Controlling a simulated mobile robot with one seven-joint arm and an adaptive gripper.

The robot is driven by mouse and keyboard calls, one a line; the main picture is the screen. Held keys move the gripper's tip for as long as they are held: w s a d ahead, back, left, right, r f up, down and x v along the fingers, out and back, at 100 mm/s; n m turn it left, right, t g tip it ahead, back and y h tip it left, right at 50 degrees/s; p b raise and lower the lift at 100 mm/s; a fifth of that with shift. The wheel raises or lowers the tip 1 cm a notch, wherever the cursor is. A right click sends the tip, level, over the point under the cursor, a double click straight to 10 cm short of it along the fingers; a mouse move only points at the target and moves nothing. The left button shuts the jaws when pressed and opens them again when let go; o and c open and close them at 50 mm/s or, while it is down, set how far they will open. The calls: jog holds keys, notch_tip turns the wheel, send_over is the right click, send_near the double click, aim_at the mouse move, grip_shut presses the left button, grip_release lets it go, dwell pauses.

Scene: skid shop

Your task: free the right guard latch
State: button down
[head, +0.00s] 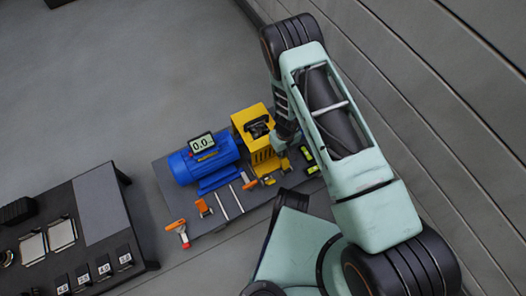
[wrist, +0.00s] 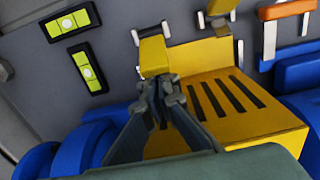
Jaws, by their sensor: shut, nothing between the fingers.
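The yellow guard (head: 252,118) is a slotted box over the middle of the skid, and it also fills the centre of the wrist view (wrist: 255,110). At its front edge, the yellow latch on the right (head: 268,181) shows in the wrist view (wrist: 153,53) as a block with a raised tab. Another yellow latch (wrist: 221,8) is farther along the same edge. My gripper (wrist: 164,88) is shut and empty, with its tips just in front of the nearer latch in the picture. I cannot tell whether they touch it.
A blue motor (head: 205,160) with a display reading 0.0 stands left of the guard. Yellow-green levels (wrist: 87,72) lie on the skid. Orange-handled tools (head: 176,225) lie at the front. A dark bench (head: 100,200) is at left, the wall (head: 440,100) at right.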

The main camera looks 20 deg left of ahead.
aim_at(286, 162)
jog(key=shift+s+d, duration=0.25)
jog(key=shift+d, duration=0.05)
jog(key=shift+s+d, duration=0.4)
jog(key=shift+d, duration=0.2)
jog(key=shift+s+d, duration=0.3)
jog(key=shift+s, duration=0.05)
jog(key=shift+d, duration=0.1)
dwell(0.3)
dwell(0.3)
jog(key=shift+w+a, duration=0.35)
jog(key=shift+a, duration=0.15)
jog(key=shift+r+p, duration=2.15)
jog(key=shift+r, duration=1.35)
